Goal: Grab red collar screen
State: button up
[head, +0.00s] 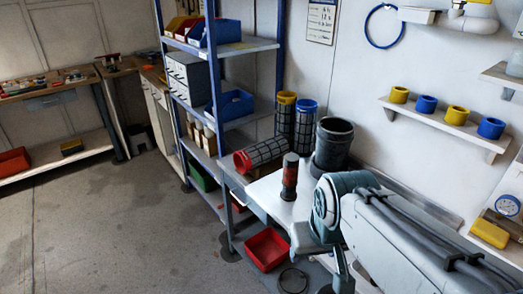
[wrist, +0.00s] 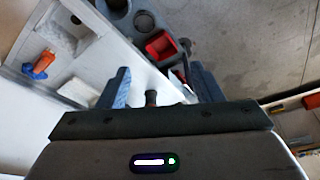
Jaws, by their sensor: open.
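The red collar screen (head: 262,154) lies on its side on the bench in the head view. It is a dark mesh cylinder, and its red collar faces left toward the front. My gripper (wrist: 163,84) is open in the wrist view, with its two blue-grey fingers apart and nothing held. In the head view my arm is at the lower right, and the gripper's fingers cannot be made out. I cannot clearly pick out the red collar screen in the wrist view.
A dark cylinder with a reddish band (head: 290,177) stands in front of the screen. Yellow-collar (head: 285,118) and blue-collar (head: 305,126) screens stand behind, beside a black pot (head: 332,145). A shelf rack (head: 213,80) rises at left. A red bin (head: 267,249) sits low.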

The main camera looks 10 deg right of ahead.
aim_at(245, 161)
jog(key=z, duration=0.1)
jog(key=k, duration=0.35)
jog(key=u, duration=1.45)
jog(key=i, duration=1.6)
jog(key=z, duration=1.05)
jog(key=i, duration=0.85)
jog(key=z, duration=1.25)
jog(key=i, duration=0.3)
jog(key=z, duration=0.3)
